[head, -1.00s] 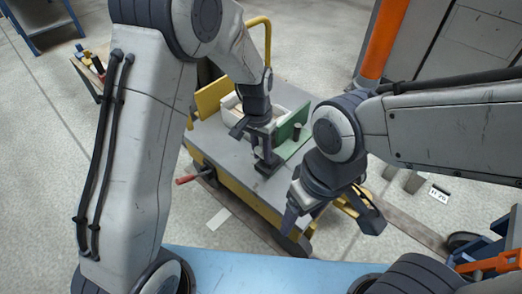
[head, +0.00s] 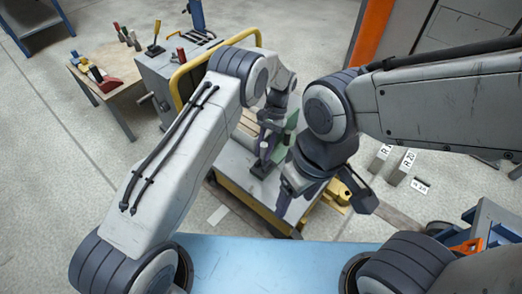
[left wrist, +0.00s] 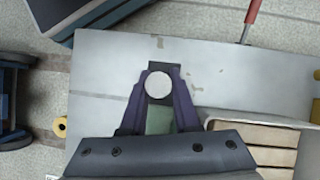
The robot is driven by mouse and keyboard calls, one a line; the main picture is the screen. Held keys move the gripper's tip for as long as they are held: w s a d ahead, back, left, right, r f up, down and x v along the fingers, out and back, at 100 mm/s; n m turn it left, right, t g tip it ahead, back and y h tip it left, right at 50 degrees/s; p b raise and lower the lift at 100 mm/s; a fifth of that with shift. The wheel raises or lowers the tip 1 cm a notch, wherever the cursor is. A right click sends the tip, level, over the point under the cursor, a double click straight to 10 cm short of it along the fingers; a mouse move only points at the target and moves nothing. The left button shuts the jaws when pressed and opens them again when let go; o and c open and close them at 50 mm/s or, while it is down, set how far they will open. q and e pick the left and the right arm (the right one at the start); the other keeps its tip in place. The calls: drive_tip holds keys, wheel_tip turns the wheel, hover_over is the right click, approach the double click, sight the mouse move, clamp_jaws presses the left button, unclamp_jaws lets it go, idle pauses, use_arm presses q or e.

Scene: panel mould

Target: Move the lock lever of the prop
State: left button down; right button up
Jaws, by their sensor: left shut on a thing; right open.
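My left gripper (head: 265,148) points down at the grey top of a low yellow-sided cart (head: 232,182). It is shut on a post with a round, pale top (left wrist: 158,84), which shows between its fingers in the left wrist view. A small dark block (head: 262,169) lies at its foot on the cart. A red-handled lever (left wrist: 252,14) sticks out past the cart's edge in the left wrist view; I cannot tell whether it belongs to the prop. My right gripper (head: 322,198) is open and empty, in front of the cart's right side.
Wooden slats (left wrist: 262,158) lie in a pale tray on the cart, beside a green part (head: 291,124). A yellow rail (head: 185,75) and a grey cabinet with levers (head: 160,65) stand behind. Labelled grey blocks (head: 400,168) stand on the floor at right.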

use_arm(q)
drive_tip(key=shift+w+d+g, duration=0.2)
drive_tip(key=shift+w+g, duration=0.1)
use_arm(e)
drive_tip(key=shift+f, duration=0.3)
use_arm(q)
drive_tip(key=c, duration=0.6)
unclamp_jaws()
drive_tip(key=shift+c, duration=0.2)
